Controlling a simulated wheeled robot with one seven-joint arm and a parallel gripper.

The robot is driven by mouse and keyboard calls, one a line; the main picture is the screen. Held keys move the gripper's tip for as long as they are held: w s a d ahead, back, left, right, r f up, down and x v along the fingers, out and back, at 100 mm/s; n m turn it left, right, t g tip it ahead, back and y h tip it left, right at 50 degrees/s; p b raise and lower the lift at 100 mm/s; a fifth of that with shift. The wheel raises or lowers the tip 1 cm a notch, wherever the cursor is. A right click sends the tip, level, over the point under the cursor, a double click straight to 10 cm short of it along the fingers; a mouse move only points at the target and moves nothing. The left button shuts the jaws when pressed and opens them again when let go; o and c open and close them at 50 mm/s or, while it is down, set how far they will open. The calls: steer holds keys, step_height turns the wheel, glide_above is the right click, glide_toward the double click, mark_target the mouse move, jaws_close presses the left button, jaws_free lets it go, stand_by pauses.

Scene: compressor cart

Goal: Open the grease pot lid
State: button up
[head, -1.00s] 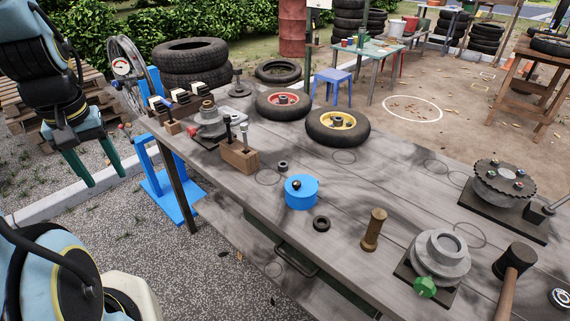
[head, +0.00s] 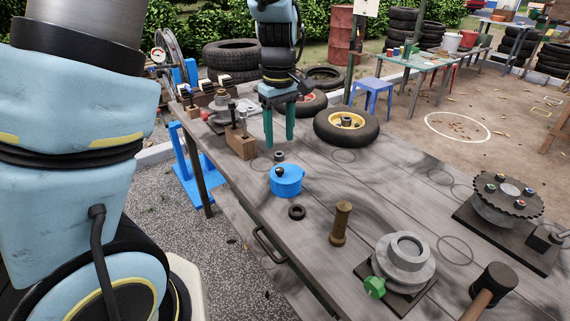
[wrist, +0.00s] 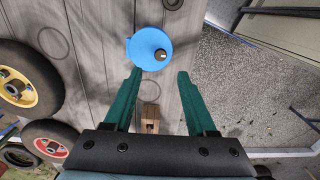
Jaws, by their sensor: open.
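The grease pot (head: 286,184) is a round blue pot on the grey wooden bench. Its blue lid has a small dark knob (head: 280,172) on top and looks closed. In the wrist view the blue lid (wrist: 146,50) shows from above, with the knob (wrist: 160,55) right of its middle. My gripper (head: 279,143) points down above the bench, behind the pot and higher than it. Its two green fingers are apart with nothing between them. In the wrist view the gripper (wrist: 158,75) has the lid just beyond its fingertips, not touching.
A wooden block with upright tools (head: 240,142) stands left of my gripper. A black ring (head: 297,212), a brass cylinder (head: 340,223) and a grey flanged part with a green knob (head: 403,258) lie nearer. A yellow-hubbed wheel (head: 347,125) lies behind. Bare bench lies right of the pot.

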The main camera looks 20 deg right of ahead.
mark_target(279, 169)
step_height(279, 169, down, 9)
steer(key=shift+r, duration=0.15)
steer(key=shift+c, duration=0.4)
steer(key=shift+a, duration=0.1)
jaws_close()
steer(key=shift+p, duration=0.3)
stand_by(0.7)
